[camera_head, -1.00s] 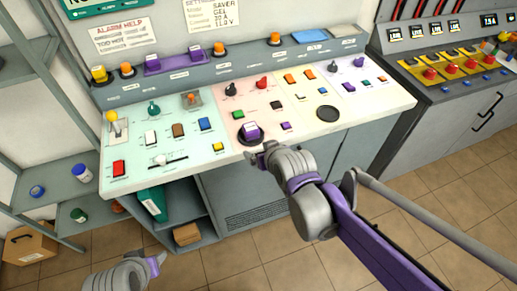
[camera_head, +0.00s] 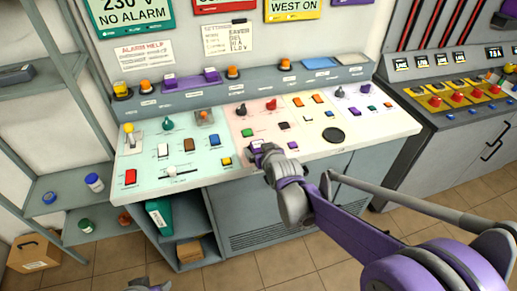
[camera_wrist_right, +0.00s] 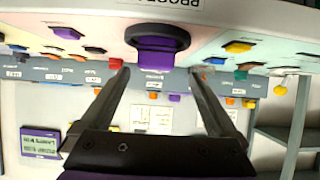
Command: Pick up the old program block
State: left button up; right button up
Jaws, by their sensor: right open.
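The old program block (camera_wrist_right: 158,38) is a purple block seated in a dark round socket at the console's front edge, in the right wrist view. In the head view my right gripper mostly covers it. My right gripper (camera_wrist_right: 160,72) is open, with its two fingers spread to either side of the block's line. No contact with the block shows. In the head view the right gripper (camera_head: 262,152) is over the front middle of the console (camera_head: 215,175). Only a small part of my left gripper (camera_head: 150,287) shows at the bottom edge; its jaws cannot be made out.
Several switches and knobs surround the socket, including a red button (camera_head: 130,177) and a black round disc (camera_head: 333,135). A purple holder (camera_head: 190,81) sits on the back ledge. Grey shelves (camera_head: 75,190) stand at left, another console (camera_head: 450,120) at right.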

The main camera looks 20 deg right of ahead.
aim_at(259, 146)
jog(key=x, duration=0.4)
jog(key=shift+w+d+f, duration=0.25)
jog(key=shift+w+d, duration=0.05)
jog(key=c, duration=1.5)
